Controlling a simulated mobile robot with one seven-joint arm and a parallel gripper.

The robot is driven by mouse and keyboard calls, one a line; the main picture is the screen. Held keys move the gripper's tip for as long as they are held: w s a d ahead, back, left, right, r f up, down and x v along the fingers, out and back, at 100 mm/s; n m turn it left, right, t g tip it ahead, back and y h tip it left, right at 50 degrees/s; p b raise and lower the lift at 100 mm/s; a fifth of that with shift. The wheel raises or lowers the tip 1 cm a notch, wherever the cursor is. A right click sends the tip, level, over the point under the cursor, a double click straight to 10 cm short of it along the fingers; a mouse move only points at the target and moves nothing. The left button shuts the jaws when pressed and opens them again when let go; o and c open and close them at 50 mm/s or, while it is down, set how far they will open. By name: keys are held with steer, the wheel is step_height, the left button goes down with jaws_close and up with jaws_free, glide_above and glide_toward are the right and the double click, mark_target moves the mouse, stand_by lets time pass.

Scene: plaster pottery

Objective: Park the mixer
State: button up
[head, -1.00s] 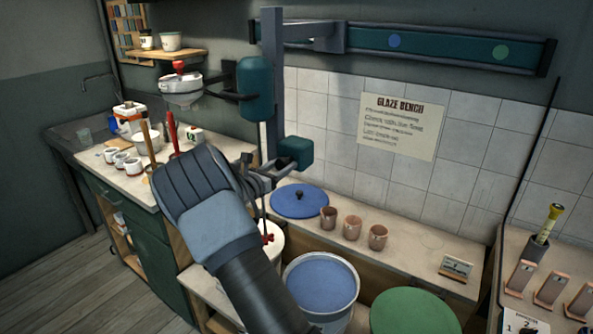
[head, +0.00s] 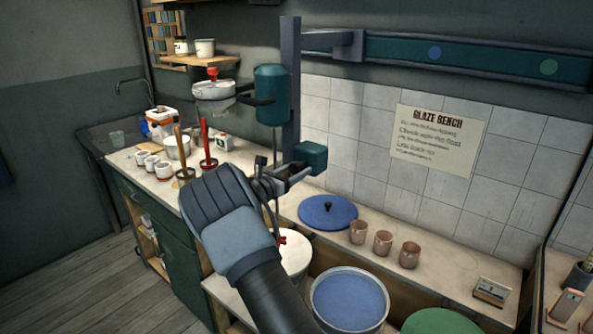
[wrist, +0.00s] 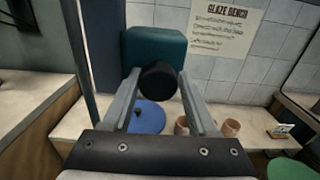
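The mixer (head: 271,95) has a teal motor housing on a dark upright post (head: 291,90), hung by an arm from the teal wall rail (head: 490,60). The rail carries a blue dot (head: 434,52) and a green dot (head: 548,67); the mixer is left of both. A thin shaft with a red end (head: 282,240) hangs low near a white-topped bucket (head: 297,255). My gripper (head: 268,188) is at the mixer's lower teal block (head: 311,157). In the wrist view its fingers (wrist: 160,82) close around a black knob (wrist: 158,80) before this block. Finger contact is partly hidden.
A bucket of blue glaze (head: 348,300) and a green lid (head: 440,322) stand low in front. The bench holds a blue lid (head: 328,212) and three brown cups (head: 383,243). The left counter (head: 150,178) holds white cups and red tools below a wall shelf (head: 195,62).

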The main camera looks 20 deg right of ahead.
steer(key=shift+o, duration=1.3)
steer(key=b+v, duration=0.1)
steer(key=v, duration=1.6)
steer(key=shift+s, duration=0.2)
steer(key=shift+a, duration=0.1)
